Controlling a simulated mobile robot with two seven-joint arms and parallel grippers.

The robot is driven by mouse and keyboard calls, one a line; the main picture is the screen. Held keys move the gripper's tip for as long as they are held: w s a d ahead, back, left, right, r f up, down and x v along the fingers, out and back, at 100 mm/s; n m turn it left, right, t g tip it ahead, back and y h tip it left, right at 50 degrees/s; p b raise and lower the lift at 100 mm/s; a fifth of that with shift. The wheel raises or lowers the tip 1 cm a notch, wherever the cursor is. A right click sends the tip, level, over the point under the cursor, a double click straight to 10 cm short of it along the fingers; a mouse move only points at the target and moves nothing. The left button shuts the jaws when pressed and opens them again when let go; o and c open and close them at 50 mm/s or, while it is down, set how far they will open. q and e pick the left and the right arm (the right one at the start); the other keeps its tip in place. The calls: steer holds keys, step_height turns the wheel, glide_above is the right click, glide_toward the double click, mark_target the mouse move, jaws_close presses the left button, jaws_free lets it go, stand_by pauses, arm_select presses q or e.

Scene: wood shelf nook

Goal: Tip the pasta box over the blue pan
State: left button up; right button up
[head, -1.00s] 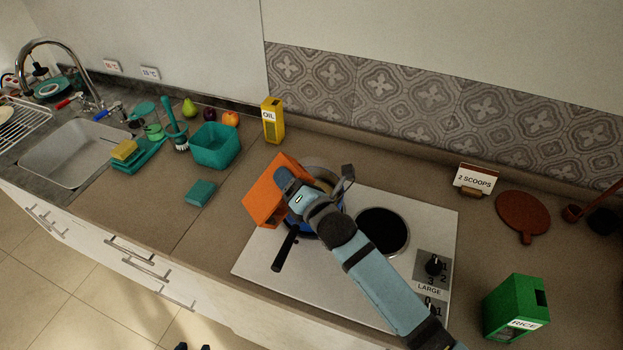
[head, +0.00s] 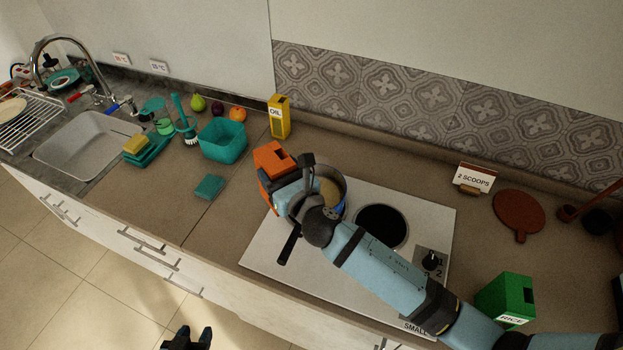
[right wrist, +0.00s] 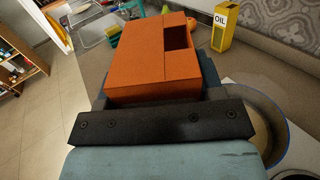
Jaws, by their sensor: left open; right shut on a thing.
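The orange pasta box (head: 272,158) is in my right gripper (head: 287,187), at the left side of the blue pan. In the right wrist view the box (right wrist: 150,62) fills the middle, with a dark opening in its top facing up and away. The box looks close to upright. The blue pan (head: 340,206) sits on the hob's left burner, partly hidden by my right arm; pale yellowish contents show inside it. Its rim also shows in the right wrist view (right wrist: 283,130). Its black handle (head: 289,246) points to the front. My left gripper (head: 188,340) is open and empty at the bottom edge, over the floor.
A yellow oil box (head: 279,118) stands behind the pan. A teal tub (head: 222,141) and a teal block (head: 209,187) are to the left. A green rice box (head: 505,298) stands at the right, and a "2 SCOOPS" card (head: 474,178) is at the back.

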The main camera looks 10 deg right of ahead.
mark_target(277, 162)
steer(key=shift+r, duration=0.1)
stand_by(0.4)
steer(key=shift+r, duration=2.95)
steer(key=s+d+r+m+h, duration=0.1)
steer(key=d+h, duration=0.1)
steer(key=d, duration=0.5)
steer(key=s+d+r+m+t+h, duration=0.1)
steer(key=d+m+h, duration=0.1)
steer(key=d, duration=0.5)
steer(key=s+d+r+m+h, duration=0.1)
steer(key=d+h, duration=0.1)
steer(key=d, duration=0.5)
steer(key=shift+s+h, duration=0.35)
steer(key=shift+h, duration=0.05)
steer(key=shift+f, duration=0.1)
